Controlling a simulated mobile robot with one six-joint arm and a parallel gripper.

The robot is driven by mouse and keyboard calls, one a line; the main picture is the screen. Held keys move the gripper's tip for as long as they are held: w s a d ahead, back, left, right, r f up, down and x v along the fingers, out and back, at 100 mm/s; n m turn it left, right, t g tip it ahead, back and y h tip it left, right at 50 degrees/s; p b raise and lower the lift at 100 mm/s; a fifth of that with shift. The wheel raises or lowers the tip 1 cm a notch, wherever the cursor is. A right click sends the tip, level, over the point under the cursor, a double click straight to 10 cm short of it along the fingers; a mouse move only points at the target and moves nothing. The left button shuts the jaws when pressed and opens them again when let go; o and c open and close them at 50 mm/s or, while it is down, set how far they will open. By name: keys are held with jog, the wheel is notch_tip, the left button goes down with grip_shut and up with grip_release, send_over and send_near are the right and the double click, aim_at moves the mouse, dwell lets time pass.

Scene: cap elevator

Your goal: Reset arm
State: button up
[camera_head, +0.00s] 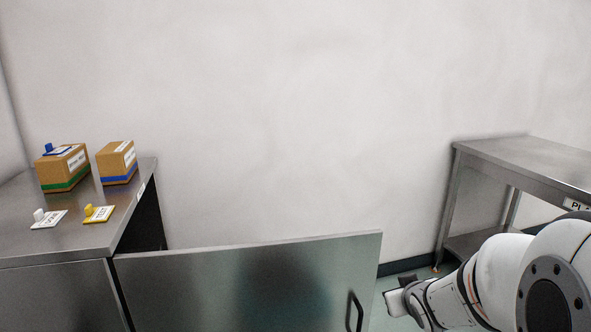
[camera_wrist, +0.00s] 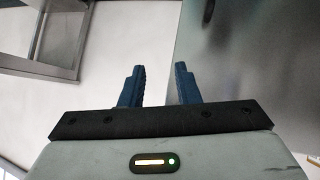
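My arm (camera_head: 470,295) reaches in from the lower right in the head view. My gripper (camera_head: 396,299) is at its left end, low, just right of the open metal door's handle edge; it looks apart from the handle, but the distance is hard to judge. In the wrist view my gripper (camera_wrist: 159,75) shows two dark blue fingers with a clear gap between them and nothing held. A metal door surface (camera_wrist: 260,60) fills the right side of that view.
An open cabinet door (camera_head: 240,285) with a handle (camera_head: 354,312) spans the lower middle. The left metal counter (camera_head: 85,232) holds two cardboard boxes (camera_head: 62,170) (camera_head: 117,163), a white cap (camera_head: 39,215) and a yellow cap (camera_head: 89,210) on cards. A metal table (camera_head: 520,165) stands right.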

jog(key=s+a+r+g+p, duration=0.2)
jog(key=s+a+r+p, duration=0.1)
jog(key=s+r, duration=0.3)
jog(key=s+a+r+m+g+p, duration=0.1)
jog(key=s+a+r+g+p, duration=0.2)
jog(key=s+r+p, duration=0.2)
jog(key=s+a+r+m+g+y+p, duration=0.1)
jog(key=s+a+r+g+p, duration=0.1)
jog(key=s+r+p, duration=0.3)
jog(key=s+a+r, duration=0.1)
jog(key=s+r, duration=0.1)
jog(key=s, duration=0.2)
jog(key=shift+s+g, duration=0.2)
jog(key=shift+g, duration=0.2)
jog(key=shift+a, duration=0.15)
